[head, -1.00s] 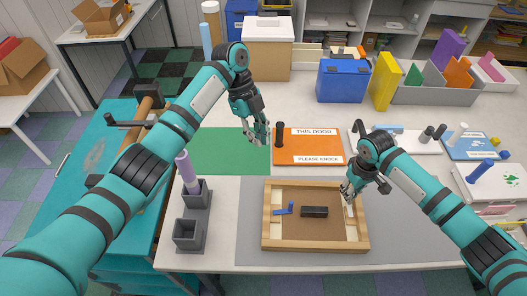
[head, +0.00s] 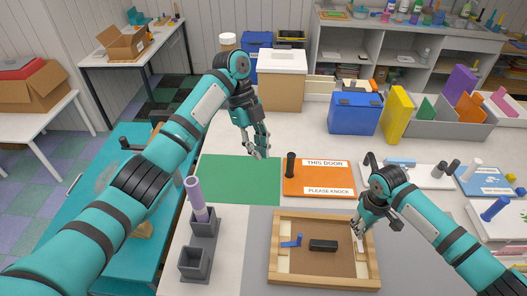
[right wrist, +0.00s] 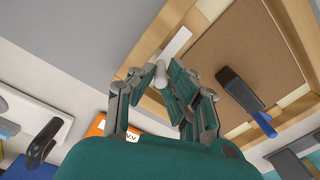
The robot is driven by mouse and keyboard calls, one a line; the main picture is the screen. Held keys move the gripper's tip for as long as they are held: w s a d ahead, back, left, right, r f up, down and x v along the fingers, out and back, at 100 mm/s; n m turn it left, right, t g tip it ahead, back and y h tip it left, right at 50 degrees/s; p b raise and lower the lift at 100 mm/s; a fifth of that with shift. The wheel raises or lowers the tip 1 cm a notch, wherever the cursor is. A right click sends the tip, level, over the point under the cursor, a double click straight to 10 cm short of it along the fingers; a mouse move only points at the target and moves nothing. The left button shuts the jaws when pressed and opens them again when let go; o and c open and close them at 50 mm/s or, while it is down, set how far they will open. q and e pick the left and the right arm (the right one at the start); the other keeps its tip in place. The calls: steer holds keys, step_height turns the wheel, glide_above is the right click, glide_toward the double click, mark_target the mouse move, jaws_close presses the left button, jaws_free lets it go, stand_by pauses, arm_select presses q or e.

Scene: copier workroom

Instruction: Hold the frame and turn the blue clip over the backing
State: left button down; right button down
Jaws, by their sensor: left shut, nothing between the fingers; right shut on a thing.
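The wooden frame (head: 272,254) lies on the grey mat with its brown backing (head: 340,268) facing up. The blue clip (head: 291,242) is at the left part of the backing and also shows in the right wrist view (right wrist: 265,124). My right gripper (head: 359,229) is at the frame's right side, shut on a small pale peg (right wrist: 161,72) beside a white strip (right wrist: 175,43). Whether the peg is fixed to the frame is unclear. My left gripper (head: 262,152) is shut and empty, above the green mat's right edge, away from the frame.
An orange door sign (head: 318,190) with a black handle (head: 291,165) lies behind the frame. The green mat (head: 235,180) is bare. Grey holders (head: 195,262) stand left, one with a lilac tube (head: 195,195). A blue box (head: 354,113) stands farther back.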

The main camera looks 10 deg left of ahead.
arm_select(q)
steer(key=a+r, duration=0.5)
steer(key=a, duration=0.3)
steer(key=shift+a, duration=0.2)
stand_by(0.4)
steer(key=c, duration=1.6)
jaws_free()
steer(key=shift+c, duration=0.2)
steer(key=shift+o, duration=1.2)
steer(key=shift+d+f, duration=0.1)
steer(key=o, duration=0.5)
steer(key=s+d+f+n, duration=0.1)
steer(key=d+f, duration=0.1)
steer(key=f, duration=0.1)
steer(key=s+d+f+n, duration=0.1)
steer(key=d+f, duration=0.2)
steer(key=f, duration=0.1)
steer(key=s+d+f+n+t+y, duration=0.1)
steer(key=d+f, duration=0.2)
steer(key=f, duration=0.1)
steer(key=shift+s+d+n, duration=0.2)
steer(key=shift+d+n, duration=0.05)
steer(key=shift+n, duration=0.05)
steer(key=n+t+h, duration=0.1)
steer(key=n+t, duration=0.1)
steer(key=n, duration=0.3)
glide_above(300, 235)
step_height(300, 235, down, 8)
steer(key=shift+a, duration=0.1)
steer(key=shift+f, duration=3.35)
